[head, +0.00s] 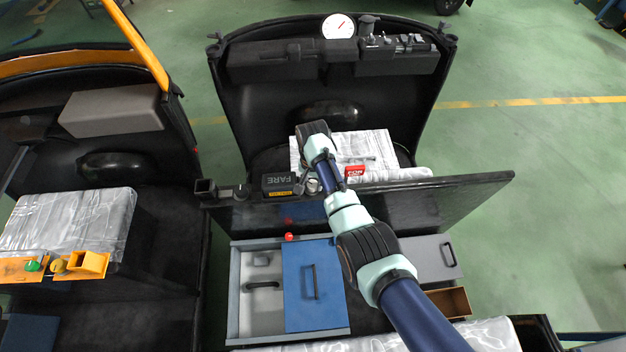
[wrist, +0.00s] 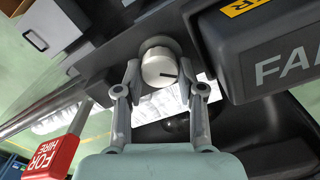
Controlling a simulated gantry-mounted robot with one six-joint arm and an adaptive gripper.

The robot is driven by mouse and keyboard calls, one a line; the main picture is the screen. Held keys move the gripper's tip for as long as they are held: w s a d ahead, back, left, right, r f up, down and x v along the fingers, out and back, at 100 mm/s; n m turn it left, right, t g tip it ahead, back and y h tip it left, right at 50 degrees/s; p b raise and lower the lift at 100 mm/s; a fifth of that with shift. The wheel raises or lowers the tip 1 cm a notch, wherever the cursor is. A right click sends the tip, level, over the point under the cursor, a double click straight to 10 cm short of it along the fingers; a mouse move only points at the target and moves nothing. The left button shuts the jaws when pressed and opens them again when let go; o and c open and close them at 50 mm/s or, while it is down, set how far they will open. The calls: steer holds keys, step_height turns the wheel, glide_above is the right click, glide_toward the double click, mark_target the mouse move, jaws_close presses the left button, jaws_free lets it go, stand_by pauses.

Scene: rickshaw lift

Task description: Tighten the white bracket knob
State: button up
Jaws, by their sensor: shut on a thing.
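The white bracket knob (wrist: 158,66) is round, with a dark line on its face pointing right in the wrist view. It sits on the dark bar of the bracket, between the black FARE meter (wrist: 265,55) and the red FOR HIRE sign (wrist: 52,157). My gripper (wrist: 160,72) is shut on the knob, one finger on each side of it. In the head view, the FARE meter (head: 278,182) and the red sign (head: 354,173) stand on either side of where my arm reaches down; my arm largely hides the fingers there.
A dark panel (head: 460,205) runs across below my gripper. In front of it are a grey box with a blue lid (head: 305,275) and a red ball knob (head: 289,237). A dashboard with a white gauge (head: 338,26) is behind. Green floor (head: 540,140) is clear at right.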

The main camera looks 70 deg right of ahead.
mark_target(312, 183)
steer(key=n, duration=0.4)
steer(key=shift+w+r+p, duration=0.1)
steer(key=shift+p, duration=0.2)
steer(key=shift+n, duration=1.8)
steer(key=o, duration=1.1)
steer(key=shift+o, duration=0.2)
step_height(312, 183, up, 8)
steer(key=shift+f, duration=0.1)
